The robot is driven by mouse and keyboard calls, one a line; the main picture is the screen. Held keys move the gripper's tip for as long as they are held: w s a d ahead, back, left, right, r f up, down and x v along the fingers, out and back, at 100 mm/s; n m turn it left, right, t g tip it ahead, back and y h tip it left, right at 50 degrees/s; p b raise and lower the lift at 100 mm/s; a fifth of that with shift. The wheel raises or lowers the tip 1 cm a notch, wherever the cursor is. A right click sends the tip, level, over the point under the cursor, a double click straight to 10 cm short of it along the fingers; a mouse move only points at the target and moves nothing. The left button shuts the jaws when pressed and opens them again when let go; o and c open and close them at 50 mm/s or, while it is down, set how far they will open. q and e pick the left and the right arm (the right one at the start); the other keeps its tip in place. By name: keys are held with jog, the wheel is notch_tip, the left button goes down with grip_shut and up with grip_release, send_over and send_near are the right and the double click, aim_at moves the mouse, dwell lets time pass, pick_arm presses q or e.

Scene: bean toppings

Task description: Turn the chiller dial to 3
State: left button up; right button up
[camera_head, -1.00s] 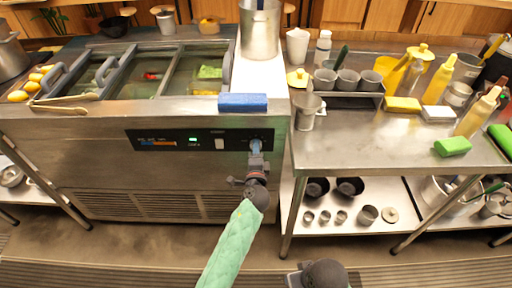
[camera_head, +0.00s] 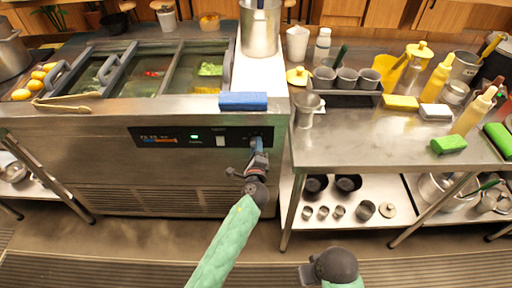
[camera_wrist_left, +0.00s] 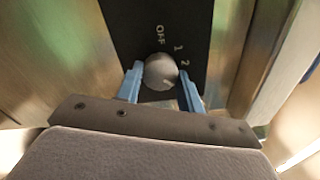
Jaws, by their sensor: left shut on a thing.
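The chiller (camera_head: 105,185) is a steel counter unit with a black control panel (camera_head: 172,139) on its front. The round grey dial (camera_wrist_left: 160,72) shows in the left wrist view, with OFF, 1 and 2 printed on the panel around it; any further marks are hidden. My left gripper (camera_head: 257,143) is at the right end of the panel. In the left wrist view its blue fingers (camera_wrist_left: 160,84) are on both sides of the dial, shut on it. In the head view the fingers hide the dial. My right gripper (camera_head: 306,273) is low at the bottom, away from the chiller; its jaws are unclear.
A blue sponge (camera_head: 243,101) lies on the chiller's front edge above the dial. A steel table (camera_head: 400,150) with cups, bottles and sponges stands close on the right. Tongs (camera_head: 62,106) lie at the chiller's left. The floor in front is clear.

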pick_arm(q)
jog(key=shift+d, duration=0.1)
jog(key=o, duration=1)
jog(key=s+b, duration=0.1)
jog(key=s, duration=0.3)
jog(key=s+b, duration=0.1)
jog(key=s, duration=0.2)
jog(key=shift+s+f, duration=0.2)
jog(key=shift+s, duration=0.2)
pick_arm(e)
jog(key=shift+t+y, duration=0.3)
jog(key=shift+t, duration=0.1)
jog(key=a+f, duration=0.1)
jog(key=w+a+f, duration=0.1)
jog(key=f, duration=0.1)
jog(key=shift+w+a+f, duration=0.1)
jog(key=shift+w+a, duration=0.05)
jog(key=shift+a, duration=0.15)
